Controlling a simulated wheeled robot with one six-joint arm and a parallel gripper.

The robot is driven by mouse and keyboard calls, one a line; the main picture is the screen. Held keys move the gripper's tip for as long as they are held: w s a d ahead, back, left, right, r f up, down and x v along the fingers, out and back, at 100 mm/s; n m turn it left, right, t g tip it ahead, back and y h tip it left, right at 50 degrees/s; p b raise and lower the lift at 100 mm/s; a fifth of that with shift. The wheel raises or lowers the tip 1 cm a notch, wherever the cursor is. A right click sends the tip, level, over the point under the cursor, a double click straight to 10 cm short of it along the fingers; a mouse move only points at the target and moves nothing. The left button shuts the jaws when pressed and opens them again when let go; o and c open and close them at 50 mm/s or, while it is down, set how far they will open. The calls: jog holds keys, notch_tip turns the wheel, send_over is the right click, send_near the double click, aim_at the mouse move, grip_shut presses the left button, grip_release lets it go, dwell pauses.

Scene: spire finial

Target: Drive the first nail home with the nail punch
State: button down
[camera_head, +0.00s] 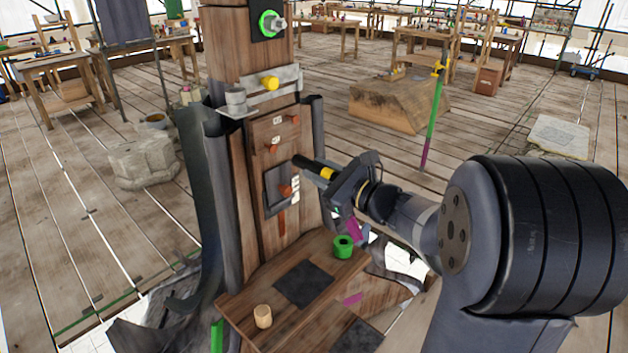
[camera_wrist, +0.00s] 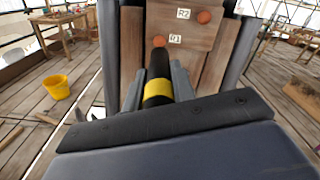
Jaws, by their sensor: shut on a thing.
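My gripper (camera_head: 343,180) is shut on the nail punch (camera_head: 316,168), a dark rod with a yellow band. The punch also shows in the wrist view (camera_wrist: 158,78), pointing away from me toward the wooden post. An orange-brown nail head (camera_head: 273,147) stands out of the post's panel beside a small white label. In the wrist view this nail (camera_wrist: 158,41) lines up with the punch tip. In the head view a gap shows between tip and nail. A second nail (camera_head: 294,118) sits higher, by the label R2 (camera_wrist: 183,14). A third nail (camera_head: 285,190) is lower, on a dark plate.
Dark curved sheets (camera_head: 200,190) flank the post. A wooden ledge (camera_head: 250,290) below holds a green ring (camera_head: 343,246) and a small wooden cylinder (camera_head: 263,316). A yellow bucket (camera_wrist: 57,87) stands on the floor.

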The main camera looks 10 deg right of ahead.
aim_at(297, 161)
jog(key=shift+f+b, duration=0.1)
jog(key=shift+b, duration=0.2)
jog(key=shift+b+x, duration=0.8)
jog(key=shift+x, duration=2.35)
jog(key=shift+w+a, duration=0.1)
jog(key=shift+b+x, duration=0.45)
jog(key=shift+x, duration=0.9)
jog(key=shift+b+v, duration=0.7)
jog(key=shift+v, duration=2.75)
